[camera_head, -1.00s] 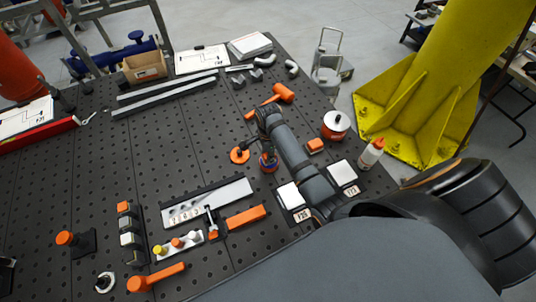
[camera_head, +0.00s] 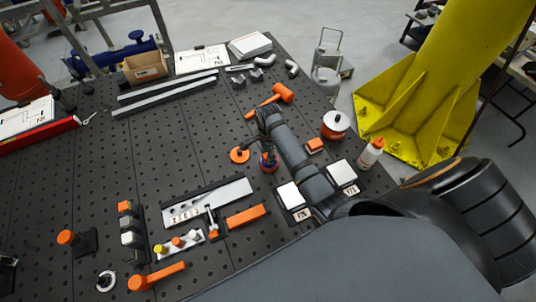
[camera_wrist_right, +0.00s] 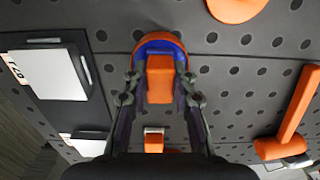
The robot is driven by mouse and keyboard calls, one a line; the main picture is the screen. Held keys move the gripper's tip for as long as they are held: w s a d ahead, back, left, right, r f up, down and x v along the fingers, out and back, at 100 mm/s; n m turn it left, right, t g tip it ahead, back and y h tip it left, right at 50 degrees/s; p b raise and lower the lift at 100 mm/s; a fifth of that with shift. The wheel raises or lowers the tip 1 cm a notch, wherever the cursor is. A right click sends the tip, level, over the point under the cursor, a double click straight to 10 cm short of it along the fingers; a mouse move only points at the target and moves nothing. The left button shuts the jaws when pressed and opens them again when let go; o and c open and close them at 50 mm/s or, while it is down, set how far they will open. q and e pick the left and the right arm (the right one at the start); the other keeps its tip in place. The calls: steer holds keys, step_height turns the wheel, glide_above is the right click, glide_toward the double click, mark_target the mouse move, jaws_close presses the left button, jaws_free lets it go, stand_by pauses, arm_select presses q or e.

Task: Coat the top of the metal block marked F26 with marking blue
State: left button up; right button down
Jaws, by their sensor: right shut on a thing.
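The metal block F26 (camera_head: 289,195) has a pale, bare top and sits on a black base with a label in front. It shows at the left in the right wrist view (camera_wrist_right: 58,73). My right gripper (camera_head: 268,148) points down, left of and beyond the blocks. It is shut on an orange-handled applicator (camera_wrist_right: 159,78). Below the handle is a round orange pot (camera_head: 269,166) with blue inside its rim. I cannot tell whether the applicator's hidden lower end touches the blue. An orange disc-like lid (camera_head: 239,155) lies left of the pot. My left gripper is out of view.
A second labelled block (camera_head: 342,173) stands right of F26. An orange bar (camera_head: 246,217) lies left of F26.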

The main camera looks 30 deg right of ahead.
stand_by(0.4)
steer(key=shift+r, duration=3.45)
